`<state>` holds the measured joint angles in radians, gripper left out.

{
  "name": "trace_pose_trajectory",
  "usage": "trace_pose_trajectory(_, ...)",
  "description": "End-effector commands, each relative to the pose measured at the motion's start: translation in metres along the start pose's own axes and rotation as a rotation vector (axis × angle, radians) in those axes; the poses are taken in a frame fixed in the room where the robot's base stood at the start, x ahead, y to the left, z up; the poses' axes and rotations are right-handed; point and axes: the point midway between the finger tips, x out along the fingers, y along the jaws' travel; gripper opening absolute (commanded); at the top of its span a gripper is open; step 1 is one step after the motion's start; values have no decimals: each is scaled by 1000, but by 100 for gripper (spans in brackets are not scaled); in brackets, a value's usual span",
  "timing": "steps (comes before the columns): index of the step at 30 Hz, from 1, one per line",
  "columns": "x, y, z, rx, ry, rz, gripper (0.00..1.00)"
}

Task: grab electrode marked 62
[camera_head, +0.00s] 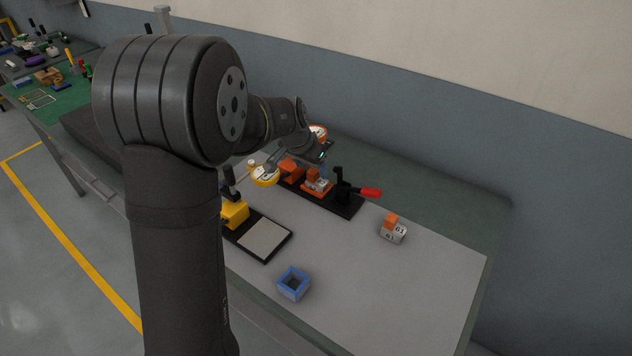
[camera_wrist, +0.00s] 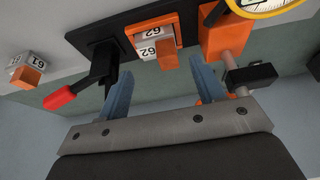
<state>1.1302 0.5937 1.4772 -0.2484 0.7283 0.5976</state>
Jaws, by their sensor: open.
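The electrode marked 62 (camera_wrist: 151,45) is a pale block with an orange block attached. It sits in an orange holder (camera_wrist: 133,28) on a black base. In the head view, the electrode (camera_head: 321,185) is in the fixture near the middle of the table. My gripper (camera_wrist: 161,68) is open and empty, its two blue fingers pointing toward the fixture. In the wrist view the electrode appears between and beyond the fingertips, with no visible contact. In the head view my gripper (camera_head: 323,158) is above the fixture and partly hidden by my arm.
A black clamp with a red handle (camera_head: 370,193) stands beside the holder. A dial gauge (camera_head: 265,176) is on its other side. Electrode 61 (camera_head: 394,233) stands to the right. A blue square box (camera_head: 293,284) and a grey plate (camera_head: 264,237) lie toward the front.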

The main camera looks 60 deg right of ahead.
Motion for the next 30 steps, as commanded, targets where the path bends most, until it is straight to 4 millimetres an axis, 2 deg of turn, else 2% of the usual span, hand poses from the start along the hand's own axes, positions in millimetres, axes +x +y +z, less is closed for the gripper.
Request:
trace_pose_trajectory(5,10,1,-1,1,0,0,62)
trace_pose_trajectory(15,53,3,-6,0,-1,0,62)
trace_pose_trajectory(24,56,3,-6,0,1,-1,62)
trace_pose_trajectory(30,56,3,-6,0,0,-1,23)
